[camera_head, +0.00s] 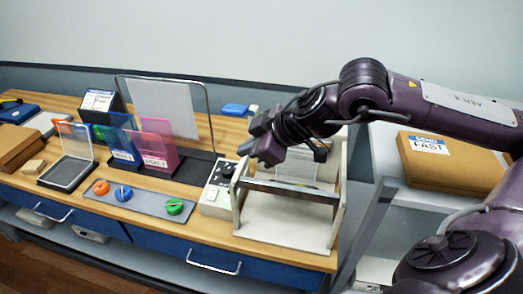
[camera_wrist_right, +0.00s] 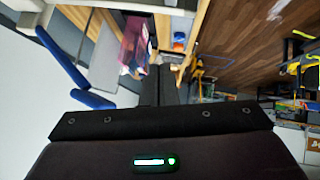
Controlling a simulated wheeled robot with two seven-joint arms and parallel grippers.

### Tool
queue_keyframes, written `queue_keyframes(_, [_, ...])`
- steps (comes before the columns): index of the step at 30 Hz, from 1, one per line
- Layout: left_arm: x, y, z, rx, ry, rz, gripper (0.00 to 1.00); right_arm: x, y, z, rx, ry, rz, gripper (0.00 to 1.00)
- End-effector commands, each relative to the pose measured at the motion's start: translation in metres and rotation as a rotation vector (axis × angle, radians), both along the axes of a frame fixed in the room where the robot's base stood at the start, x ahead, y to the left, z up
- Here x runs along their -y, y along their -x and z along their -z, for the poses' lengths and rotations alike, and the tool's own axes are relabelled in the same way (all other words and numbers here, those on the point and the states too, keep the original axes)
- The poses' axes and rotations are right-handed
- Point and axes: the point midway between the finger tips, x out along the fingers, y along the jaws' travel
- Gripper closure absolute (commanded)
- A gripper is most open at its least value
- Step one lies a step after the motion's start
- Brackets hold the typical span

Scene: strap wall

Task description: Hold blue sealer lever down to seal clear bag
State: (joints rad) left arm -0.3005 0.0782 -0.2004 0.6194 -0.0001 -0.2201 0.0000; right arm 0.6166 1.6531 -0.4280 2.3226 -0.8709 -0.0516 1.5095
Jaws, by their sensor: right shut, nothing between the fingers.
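The sealer (camera_head: 290,232), a beige frame with a grey crossbar (camera_head: 290,191), stands at the right end of the bench. I cannot make out a blue lever on it; my right gripper and arm cover its upper left part. A clear bag cannot be told apart inside the frame. My right gripper (camera_head: 262,150) is shut and empty above the sealer's upper left; whether it touches the frame is unclear. In the right wrist view its dark fingers (camera_wrist_right: 161,85) lie together. My left gripper is not in view.
A control box (camera_head: 215,190) stands left of the sealer. A grey tray (camera_head: 135,200) holds orange, blue and green discs. Blue and pink files (camera_head: 157,150) and a blue stapler-like object (camera_head: 235,109) stand behind. A cardboard box (camera_head: 450,165) sits on the right shelf.

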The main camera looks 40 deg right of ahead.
Motion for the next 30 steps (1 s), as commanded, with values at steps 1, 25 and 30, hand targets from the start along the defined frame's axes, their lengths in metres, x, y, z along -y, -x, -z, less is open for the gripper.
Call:
queue_keyframes(1, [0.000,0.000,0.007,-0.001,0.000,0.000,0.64,0.004,0.005,-0.004,0.007,0.008,0.002,1.00])
queue_keyframes(25, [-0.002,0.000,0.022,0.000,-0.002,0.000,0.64,0.010,0.035,-0.031,0.001,0.001,-0.002,1.00])
queue_keyframes(30, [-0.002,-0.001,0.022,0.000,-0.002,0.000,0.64,0.010,0.035,-0.031,0.001,0.001,-0.002,1.00])
